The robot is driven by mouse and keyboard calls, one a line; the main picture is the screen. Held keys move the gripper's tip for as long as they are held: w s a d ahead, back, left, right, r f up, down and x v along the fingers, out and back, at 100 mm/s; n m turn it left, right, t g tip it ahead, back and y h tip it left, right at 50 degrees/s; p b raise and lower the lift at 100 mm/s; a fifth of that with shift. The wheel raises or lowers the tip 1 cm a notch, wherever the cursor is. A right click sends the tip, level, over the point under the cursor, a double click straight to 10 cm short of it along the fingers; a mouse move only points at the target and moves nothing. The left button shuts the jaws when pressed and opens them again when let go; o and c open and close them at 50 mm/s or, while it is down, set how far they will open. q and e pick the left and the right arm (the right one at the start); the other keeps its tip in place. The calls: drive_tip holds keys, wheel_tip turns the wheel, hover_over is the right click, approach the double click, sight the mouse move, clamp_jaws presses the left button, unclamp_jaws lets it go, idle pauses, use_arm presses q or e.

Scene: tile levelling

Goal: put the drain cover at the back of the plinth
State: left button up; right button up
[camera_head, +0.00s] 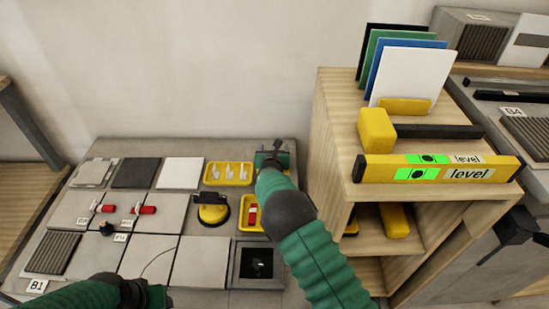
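A dark ridged square plate (52,252), which looks like the drain cover, lies at the front left of the grey plinth (271,300), beside the label B1. A square frame with a dark opening (258,264) sits at the plinth's front right; a small object in it is unclear. My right gripper (272,157) is over the back right of the plinth, pointing away; its fingers are too small and dark to read. My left gripper (145,294) is low at the front edge, right of the ridged plate and apart from it; its fingers do not show clearly.
Tiles cover much of the plinth, with red clips (145,210), a yellow tray (228,173) and a yellow suction cup (212,210). A wooden shelf (335,125) with upright panels and a yellow level (435,169) stands close on the right.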

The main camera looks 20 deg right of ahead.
drive_tip(key=shift+w+d+f, duration=0.15)
drive_tip(key=shift+w+d, duration=0.3)
drive_tip(key=shift+w, duration=0.2)
wheel_tip(320, 180, down, 4)
drive_tip(key=b, duration=0.3)
drive_tip(key=shift+r, duration=0.35)
drive_tip(key=o, duration=1.6)
drive_tip(key=shift+c, duration=0.2)
drive_tip(key=shift+s+a+r+p, duration=0.1)
drive_tip(key=shift+s+r+p, duration=0.15)
drive_tip(key=shift+p, duration=0.1)
drive_tip(key=p+v, duration=0.4)
drive_tip(key=v, duration=0.6)
drive_tip(key=shift+s+a+r+p, duration=0.15)
drive_tip(key=shift+s+r+p, duration=0.05)
drive_tip(key=shift+s+p, duration=0.1)
drive_tip(key=shift+s+a, duration=0.1)
drive_tip(key=shift+s, duration=0.3)
